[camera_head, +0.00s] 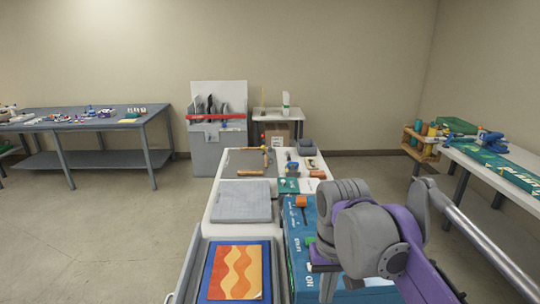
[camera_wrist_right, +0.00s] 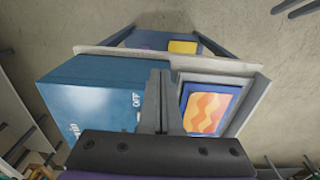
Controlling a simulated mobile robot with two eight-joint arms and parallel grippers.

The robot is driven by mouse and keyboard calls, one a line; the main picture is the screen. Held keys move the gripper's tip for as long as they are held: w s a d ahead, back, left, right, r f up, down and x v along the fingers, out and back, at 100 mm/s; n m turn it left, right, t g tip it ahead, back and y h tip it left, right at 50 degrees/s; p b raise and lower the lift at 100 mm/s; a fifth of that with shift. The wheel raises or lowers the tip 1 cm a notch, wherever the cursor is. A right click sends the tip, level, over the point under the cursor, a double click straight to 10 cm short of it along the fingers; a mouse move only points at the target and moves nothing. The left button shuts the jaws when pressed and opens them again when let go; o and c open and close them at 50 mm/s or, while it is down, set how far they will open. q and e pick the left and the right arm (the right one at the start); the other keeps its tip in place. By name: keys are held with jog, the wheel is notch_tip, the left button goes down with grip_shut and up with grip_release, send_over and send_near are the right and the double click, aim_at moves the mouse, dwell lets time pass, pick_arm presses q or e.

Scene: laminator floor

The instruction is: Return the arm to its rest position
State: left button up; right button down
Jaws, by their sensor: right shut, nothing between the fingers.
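My right arm, purple and grey, comes in from the lower right in the head view and is bent above the blue laminator (camera_head: 300,255). In the right wrist view my right gripper (camera_wrist_right: 160,80) points down with its two fingers together and nothing between them. The blue laminator with an OFF label (camera_wrist_right: 95,95) lies to the left of the fingers there. An orange and yellow wavy picture (camera_wrist_right: 206,110) on a blue backing lies to their right. My left arm and gripper are not in view.
The picture lies in a grey tray (camera_head: 278,289) at the near end of the white table (camera_head: 228,165). A grey slab (camera_head: 242,203) and several tools are farther back. A side table (camera_head: 510,158) stands right, a workbench (camera_head: 85,124) left. The floor at left is open.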

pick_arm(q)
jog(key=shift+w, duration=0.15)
pick_arm(e)
jog(key=s+d+f+t, duration=0.2)
jog(key=s+f, duration=0.4)
jog(key=f, duration=0.3)
jog(key=s+d+f+t, duration=0.3)
jog(key=s+f, duration=0.3)
jog(key=f, duration=0.4)
jog(key=shift+d+f+t, duration=0.2)
jog(key=shift+d+t, duration=0.1)
jog(key=shift+d, duration=0.45)
